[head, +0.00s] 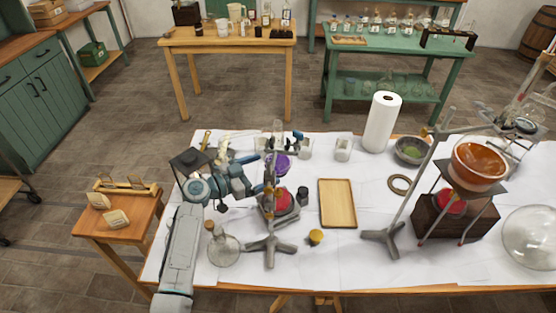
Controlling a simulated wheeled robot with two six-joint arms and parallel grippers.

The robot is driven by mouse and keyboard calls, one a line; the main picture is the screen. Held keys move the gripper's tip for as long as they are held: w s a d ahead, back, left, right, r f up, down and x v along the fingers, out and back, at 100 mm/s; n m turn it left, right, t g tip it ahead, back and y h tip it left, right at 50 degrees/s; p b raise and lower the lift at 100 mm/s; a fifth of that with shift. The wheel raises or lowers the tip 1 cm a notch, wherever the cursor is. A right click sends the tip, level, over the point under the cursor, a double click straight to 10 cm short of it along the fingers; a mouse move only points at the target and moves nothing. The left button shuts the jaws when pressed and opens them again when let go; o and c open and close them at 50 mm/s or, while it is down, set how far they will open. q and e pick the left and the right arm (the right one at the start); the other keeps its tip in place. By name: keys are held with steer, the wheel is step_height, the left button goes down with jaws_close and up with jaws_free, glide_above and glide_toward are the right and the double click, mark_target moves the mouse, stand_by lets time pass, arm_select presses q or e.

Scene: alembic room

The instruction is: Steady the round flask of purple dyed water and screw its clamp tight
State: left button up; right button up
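The round flask of purple dyed water (281,165) is held above a red heater-like item (282,201) near the middle of the white-covered table. A metal stand (269,248) with a splayed foot stands in front of it, and its rod and clamp (270,188) partly cover the flask. My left arm reaches in from the front left, and my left gripper (256,172) is close to the flask's left side and the clamp. Its fingers are small and overlap the stand, so I cannot tell whether they touch the flask or are open. My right gripper is not in view.
A clear flask (223,250) stands right of my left forearm. A wooden tray (338,203), a yellow-topped item (316,237) and a dark weight-like item (302,196) lie to the right. Further right are a paper roll (382,122), a tall stand (382,238) and an orange bowl (480,168).

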arm_select(q)
steer(key=shift+x, duration=2.4)
steer(key=shift+a, duration=0.1)
